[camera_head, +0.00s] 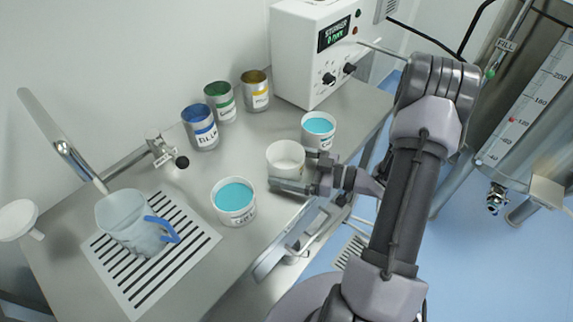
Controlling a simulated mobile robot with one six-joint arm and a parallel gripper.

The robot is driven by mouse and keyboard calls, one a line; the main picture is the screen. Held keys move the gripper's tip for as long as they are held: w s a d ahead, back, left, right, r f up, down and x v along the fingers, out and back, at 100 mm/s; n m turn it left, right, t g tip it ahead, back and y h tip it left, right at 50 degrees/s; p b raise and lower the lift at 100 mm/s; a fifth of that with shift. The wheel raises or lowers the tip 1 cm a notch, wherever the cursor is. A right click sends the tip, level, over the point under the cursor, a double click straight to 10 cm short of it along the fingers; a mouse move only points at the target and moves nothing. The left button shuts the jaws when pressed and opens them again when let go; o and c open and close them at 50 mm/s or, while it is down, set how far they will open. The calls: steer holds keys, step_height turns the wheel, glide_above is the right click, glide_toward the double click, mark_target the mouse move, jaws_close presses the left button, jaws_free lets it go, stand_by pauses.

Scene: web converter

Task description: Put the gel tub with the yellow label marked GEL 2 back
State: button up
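No tub label that I can read says GEL 2. A white tub (286,160) with pale contents stands or is held at the middle of the bench. My gripper (304,172) is at this tub, one finger at its front and the other at its right side. Whether the fingers press on it or stand open around it is unclear, and its label is hidden. A white tub with turquoise gel (234,199) is to the front left, its label too small to read. Another turquoise tub (318,129) is behind my gripper to the right.
A clear jug (130,225) with a blue handle stands on the striped drain grid (185,275) under a tap. A steel tank (530,110) stands at right.

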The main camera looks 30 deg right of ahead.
steer(key=shift+o, duration=0.2)
steer(key=shift+r, duration=0.1)
steer(key=shift+s+d+r+p, duration=0.15)
steer(key=shift+s+d+p, duration=0.1)
steer(key=shift+p, duration=0.05)
steer(key=p+v, duration=0.3)
steer(key=v, duration=0.8)
steer(key=shift+s, duration=0.15)
steer(key=shift+d, duration=0.1)
